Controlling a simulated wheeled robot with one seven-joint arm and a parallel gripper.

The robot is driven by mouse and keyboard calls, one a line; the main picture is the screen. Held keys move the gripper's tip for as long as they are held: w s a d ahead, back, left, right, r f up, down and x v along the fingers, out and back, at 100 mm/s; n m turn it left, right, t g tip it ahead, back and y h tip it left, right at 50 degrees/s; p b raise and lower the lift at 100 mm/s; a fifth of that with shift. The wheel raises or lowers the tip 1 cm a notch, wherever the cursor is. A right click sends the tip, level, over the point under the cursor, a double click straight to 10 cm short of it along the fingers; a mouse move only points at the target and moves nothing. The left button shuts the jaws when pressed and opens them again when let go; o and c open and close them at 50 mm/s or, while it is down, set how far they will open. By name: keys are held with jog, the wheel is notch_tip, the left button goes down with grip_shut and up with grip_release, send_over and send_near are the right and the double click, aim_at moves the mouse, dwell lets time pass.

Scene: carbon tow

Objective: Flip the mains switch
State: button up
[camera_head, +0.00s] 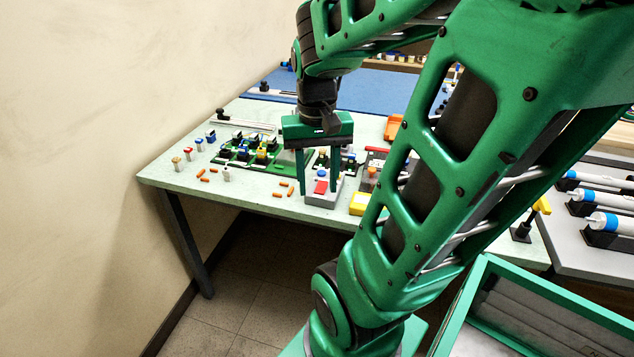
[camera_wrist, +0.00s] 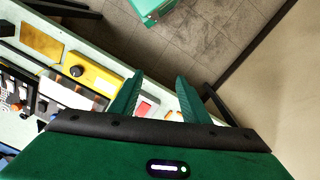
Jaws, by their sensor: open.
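A grey box with a red rocker switch (camera_head: 321,187), which looks like the mains switch, sits near the front edge of the pale workbench. The red rocker also shows in the wrist view (camera_wrist: 146,107), partly hidden by my left finger and the gripper body. My gripper (camera_head: 319,191) points down over this box, with its two fingers apart and nothing between them. The fingers also show in the wrist view (camera_wrist: 160,77). In the head view the fingers overlap the box's outline, and I cannot tell whether they touch it.
A yellow box (camera_head: 359,204) stands right of the switch box; its black knob (camera_wrist: 77,71) shows in the wrist view. Small circuit parts (camera_head: 262,150) and orange cylinders (camera_head: 282,190) lie to the left. A wall borders the bench's left. Open floor (camera_head: 262,290) lies in front.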

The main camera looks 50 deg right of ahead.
aim_at(320, 189)
jog(key=w+d+f+m, duration=0.1)
jog(key=w+d+m, duration=0.4)
jog(key=w+d, duration=0.55)
jog(key=f, duration=0.3)
jog(key=s+d+f, duration=0.1)
jog(key=f, duration=0.6)
jog(key=shift+s+d+f, duration=0.25)
jog(key=shift+s+f, duration=0.1)
